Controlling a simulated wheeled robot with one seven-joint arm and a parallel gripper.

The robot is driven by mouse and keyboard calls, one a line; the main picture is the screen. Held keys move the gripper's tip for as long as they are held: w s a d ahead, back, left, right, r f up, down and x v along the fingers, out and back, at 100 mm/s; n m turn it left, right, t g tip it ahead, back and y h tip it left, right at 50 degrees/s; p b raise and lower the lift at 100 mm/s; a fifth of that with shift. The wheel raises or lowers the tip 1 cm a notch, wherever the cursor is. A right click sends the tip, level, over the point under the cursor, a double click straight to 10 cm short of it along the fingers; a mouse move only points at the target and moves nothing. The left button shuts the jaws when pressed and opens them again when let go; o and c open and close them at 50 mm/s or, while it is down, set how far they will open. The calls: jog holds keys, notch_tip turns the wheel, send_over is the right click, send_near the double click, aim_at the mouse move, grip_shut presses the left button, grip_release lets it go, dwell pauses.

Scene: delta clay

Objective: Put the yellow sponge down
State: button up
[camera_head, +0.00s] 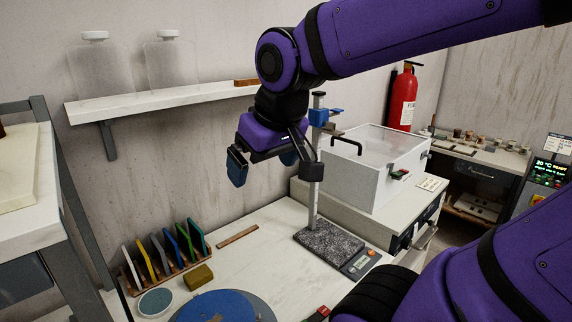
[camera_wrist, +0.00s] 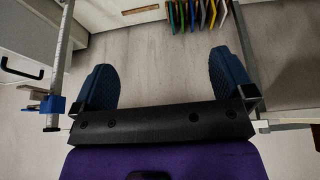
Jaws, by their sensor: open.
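The yellow sponge (camera_head: 198,277) appears as a small mustard-yellow block. It lies on the pale worktop (camera_head: 285,277), in front of the tile rack and beside a round blue disc. My gripper (camera_head: 262,164) is open and empty, with its blue fingers spread wide. It is held well above the back of the worktop, up and to the right of the sponge, and apart from it. The wrist view shows nothing between the fingers (camera_wrist: 164,80), and I cannot make out the sponge there.
A rack of coloured tiles (camera_head: 165,252) stands behind the sponge. The blue disc (camera_head: 222,306) and a small round dish (camera_head: 155,302) are close by. A post stand with a dark stone base (camera_head: 331,244) and a white lidded box (camera_head: 372,168) stand to the right. A shelf (camera_head: 160,101) is above left.

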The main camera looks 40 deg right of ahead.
jog(key=s, duration=0.2)
jog(key=s+r, duration=0.1)
jog(key=s, duration=0.2)
jog(key=shift+s+d, duration=0.1)
jog(key=shift+d, duration=0.05)
dwell(1.3)
